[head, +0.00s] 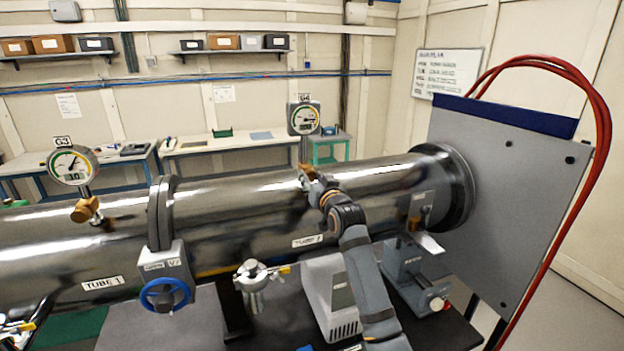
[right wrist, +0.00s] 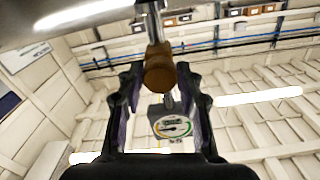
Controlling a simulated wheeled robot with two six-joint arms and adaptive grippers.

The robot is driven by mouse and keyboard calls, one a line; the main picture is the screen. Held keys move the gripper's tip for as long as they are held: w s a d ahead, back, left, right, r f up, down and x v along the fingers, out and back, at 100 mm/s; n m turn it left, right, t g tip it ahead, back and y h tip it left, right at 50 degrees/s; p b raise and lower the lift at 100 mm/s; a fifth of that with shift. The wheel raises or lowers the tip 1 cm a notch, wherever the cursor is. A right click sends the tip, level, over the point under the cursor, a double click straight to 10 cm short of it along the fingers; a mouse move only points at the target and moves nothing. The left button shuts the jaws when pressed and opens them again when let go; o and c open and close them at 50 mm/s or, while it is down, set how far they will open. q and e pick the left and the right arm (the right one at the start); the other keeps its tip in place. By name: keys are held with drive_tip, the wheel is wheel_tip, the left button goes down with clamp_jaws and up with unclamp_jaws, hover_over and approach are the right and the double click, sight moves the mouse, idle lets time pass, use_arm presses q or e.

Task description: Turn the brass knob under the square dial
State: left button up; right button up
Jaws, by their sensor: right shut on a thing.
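The square dial (head: 303,119), labelled G4, stands on a stem on top of the large steel tube. It also shows in the right wrist view (right wrist: 172,127). The brass knob (head: 304,169) sits under it, at the foot of the stem, partly covered by my right gripper (head: 314,181). In the right wrist view the brass knob (right wrist: 159,68) lies between the fingertips of my right gripper (right wrist: 160,78), which is shut on it. My left gripper is not in view.
A round dial G3 (head: 73,165) with its own brass knob (head: 86,210) stands at the left. A blue handwheel (head: 166,295) and a yellow-levered fitting (head: 253,283) are below the tube. A grey panel (head: 515,185) with red hoses (head: 601,120) stands at the right.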

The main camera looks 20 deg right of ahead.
drive_tip(key=m, duration=0.4)
drive_tip(key=shift+m, duration=0.3)
drive_tip(key=m, duration=0.3)
drive_tip(key=shift+m, duration=0.3)
drive_tip(key=m, duration=0.3)
drive_tip(key=shift+f+m, duration=0.1)
drive_tip(key=shift+m, duration=2)
drive_tip(key=o, duration=1.1)
drive_tip(key=shift+o, duration=0.2)
drive_tip(key=shift+s, duration=0.15)
